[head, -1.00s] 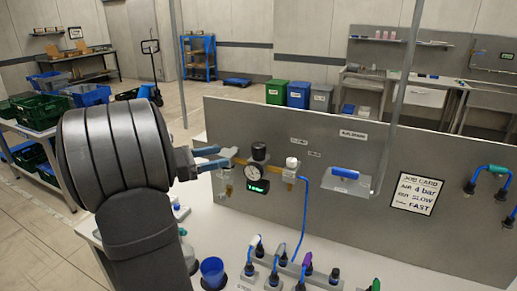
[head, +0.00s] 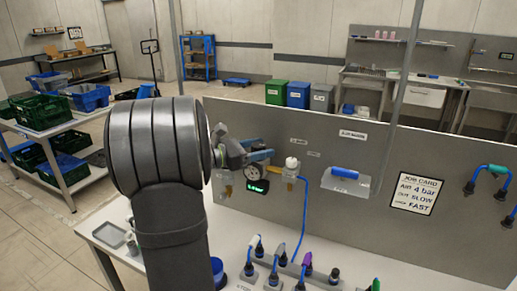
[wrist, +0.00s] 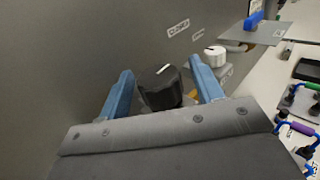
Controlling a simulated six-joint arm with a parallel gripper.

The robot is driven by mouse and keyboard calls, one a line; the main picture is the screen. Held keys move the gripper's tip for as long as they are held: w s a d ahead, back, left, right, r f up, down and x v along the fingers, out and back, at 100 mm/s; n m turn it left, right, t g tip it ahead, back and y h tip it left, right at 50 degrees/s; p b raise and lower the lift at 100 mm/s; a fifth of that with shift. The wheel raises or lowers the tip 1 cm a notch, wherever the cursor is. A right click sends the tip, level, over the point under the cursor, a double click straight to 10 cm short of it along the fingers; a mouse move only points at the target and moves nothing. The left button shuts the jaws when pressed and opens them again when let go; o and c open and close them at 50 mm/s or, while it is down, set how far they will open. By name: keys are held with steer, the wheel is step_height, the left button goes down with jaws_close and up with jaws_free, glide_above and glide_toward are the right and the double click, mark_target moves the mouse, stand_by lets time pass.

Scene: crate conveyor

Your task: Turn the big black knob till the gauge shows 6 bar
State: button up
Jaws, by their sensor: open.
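The big black knob (wrist: 160,86) has a white mark on its top and stands between the two blue fingers of my gripper (wrist: 163,88) in the wrist view. The fingers are open, with a gap on each side of the knob. In the head view my gripper (head: 248,154) is at the regulator on the grey panel and hides most of the knob. The gauge's round dial (head: 254,171) is partly covered, so its needle cannot be read. A green-lit display (head: 257,186) sits below it; its digits are too small to read surely.
A white knob (head: 292,162) is just right of the regulator, also in the wrist view (wrist: 215,55). A tray with a blue item (head: 345,173) is farther right. A job card (head: 416,191) reads 4 bar. Plugs with coloured hoses (head: 280,258) stand on the table below.

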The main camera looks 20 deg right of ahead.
steer(key=shift+c, duration=0.4)
steer(key=c, duration=0.9)
steer(key=shift+o, duration=0.2)
steer(key=shift+m+g, duration=1.5)
steer(key=shift+g, duration=0.9)
steer(key=o, duration=0.9)
steer(key=shift+o, duration=0.2)
steer(key=shift+a, duration=0.1)
steer(key=v, duration=1.7)
steer(key=shift+a+r, duration=0.2)
steer(key=shift+r, duration=0.1)
steer(key=shift+w, duration=0.1)
